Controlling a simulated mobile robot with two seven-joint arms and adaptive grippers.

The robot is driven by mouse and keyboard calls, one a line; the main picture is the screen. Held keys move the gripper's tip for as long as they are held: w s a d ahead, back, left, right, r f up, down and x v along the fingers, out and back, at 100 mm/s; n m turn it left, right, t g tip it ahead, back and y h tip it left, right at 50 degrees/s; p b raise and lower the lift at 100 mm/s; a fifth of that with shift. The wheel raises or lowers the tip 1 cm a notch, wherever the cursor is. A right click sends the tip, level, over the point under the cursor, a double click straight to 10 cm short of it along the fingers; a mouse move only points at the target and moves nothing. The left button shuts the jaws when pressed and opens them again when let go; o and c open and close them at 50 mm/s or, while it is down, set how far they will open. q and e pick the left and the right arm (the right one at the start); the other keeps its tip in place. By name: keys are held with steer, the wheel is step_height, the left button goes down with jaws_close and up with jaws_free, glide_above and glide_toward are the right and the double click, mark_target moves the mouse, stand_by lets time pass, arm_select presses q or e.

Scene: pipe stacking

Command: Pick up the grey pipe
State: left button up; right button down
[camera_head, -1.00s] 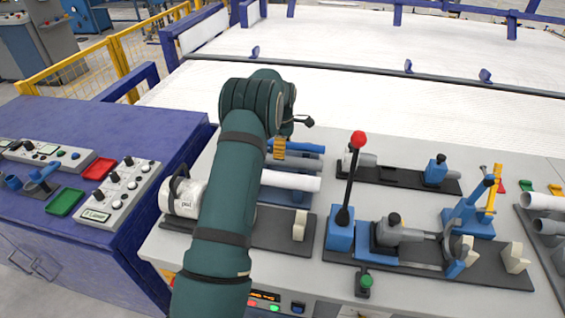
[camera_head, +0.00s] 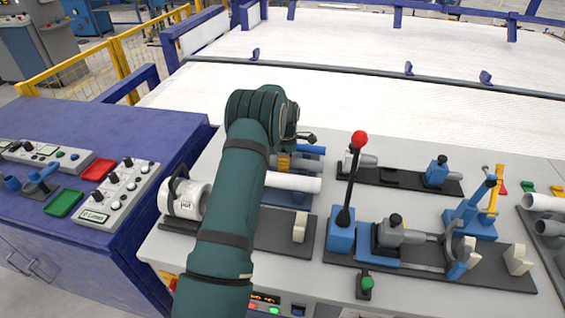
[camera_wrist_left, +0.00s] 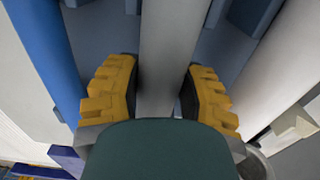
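The grey pipe (camera_head: 309,164) lies between the blue pipe (camera_head: 312,150) and the white pipe (camera_head: 292,182) on the left part of the bench. My left gripper (camera_head: 284,162) is low over the pipes in the head view, partly hidden by my own arm. In the left wrist view, its yellow fingers (camera_wrist_left: 160,92) stand on either side of the grey pipe (camera_wrist_left: 168,45), spread, with the pipe running between them. I cannot tell whether the pads touch it. The blue pipe (camera_wrist_left: 48,55) and the white pipe (camera_wrist_left: 275,75) flank them. My right gripper is not seen.
A red-knobbed lever (camera_head: 345,213) and a clamp fixture (camera_head: 395,232) stand to the right of the pipes. A white cylindrical unit (camera_head: 185,197) is at the left. More pipes (camera_head: 545,203) lie at the far right. A control box (camera_head: 122,193) stands on the blue cabinet.

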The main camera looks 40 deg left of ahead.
arm_select(q)
steer(key=shift+c, duration=1.2)
steer(key=shift+r, duration=0.1)
